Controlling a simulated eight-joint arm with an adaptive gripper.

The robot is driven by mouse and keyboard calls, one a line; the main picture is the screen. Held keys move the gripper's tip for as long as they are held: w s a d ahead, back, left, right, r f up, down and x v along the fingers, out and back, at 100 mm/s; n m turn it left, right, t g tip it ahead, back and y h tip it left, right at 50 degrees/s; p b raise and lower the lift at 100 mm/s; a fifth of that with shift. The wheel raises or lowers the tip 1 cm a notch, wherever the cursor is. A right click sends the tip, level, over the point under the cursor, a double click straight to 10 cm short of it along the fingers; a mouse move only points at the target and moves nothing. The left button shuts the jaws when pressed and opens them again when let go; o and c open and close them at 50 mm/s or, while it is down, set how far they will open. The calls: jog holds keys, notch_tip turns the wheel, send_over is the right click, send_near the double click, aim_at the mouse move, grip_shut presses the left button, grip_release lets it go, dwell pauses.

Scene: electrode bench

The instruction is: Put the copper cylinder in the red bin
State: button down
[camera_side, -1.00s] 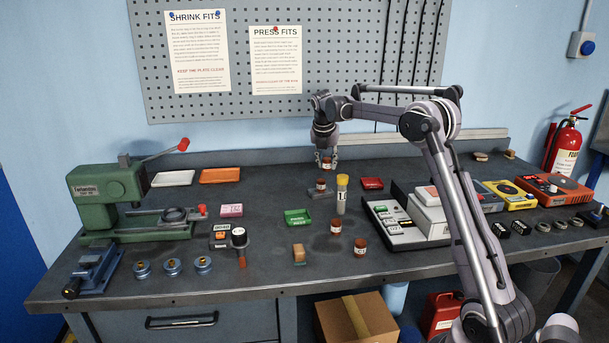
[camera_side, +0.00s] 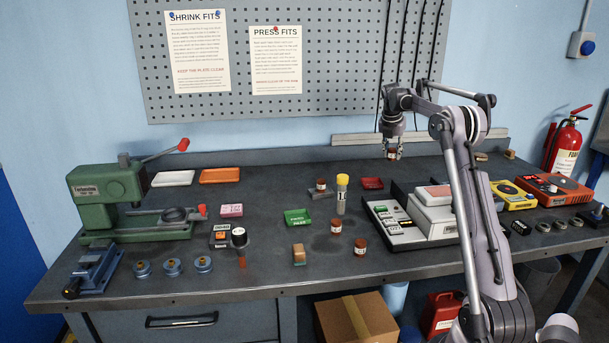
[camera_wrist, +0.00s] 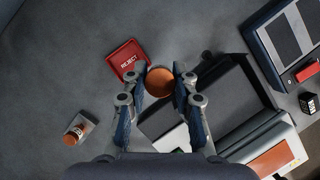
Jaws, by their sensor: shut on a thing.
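My gripper (camera_side: 392,153) is shut on a copper cylinder (camera_wrist: 159,82), held upright in the air. In the wrist view its round orange top shows between the two fingers (camera_wrist: 160,92). The red bin (camera_side: 372,183) is a small shallow tray on the bench, below and slightly left of my gripper in the side view. In the wrist view the red bin (camera_wrist: 127,57) is marked REJECT, looks empty, and lies up and left of the held cylinder.
Another copper cylinder (camera_side: 321,184) sits on a grey block. A dark tray (camera_side: 395,236) with a white instrument lies right of the red bin. A green bin (camera_side: 298,217) stands further left.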

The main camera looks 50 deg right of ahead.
jog(key=w+f, duration=0.1)
jog(key=w, duration=0.1)
jog(key=w+a+f, duration=0.1)
jog(key=w+f, duration=0.1)
jog(key=w, duration=0.1)
jog(key=w+f, duration=0.2)
jog(key=w, duration=0.1)
jog(key=shift+w+a+f, duration=0.15)
jog(key=shift+w+a, duration=0.1)
jog(key=shift+a, duration=0.1)
jog(key=shift+f, duration=2)
jog(key=shift+f, duration=0.55)
jog(key=c, duration=1.1)
grip_release()
jog(key=shift+o, duration=0.2)
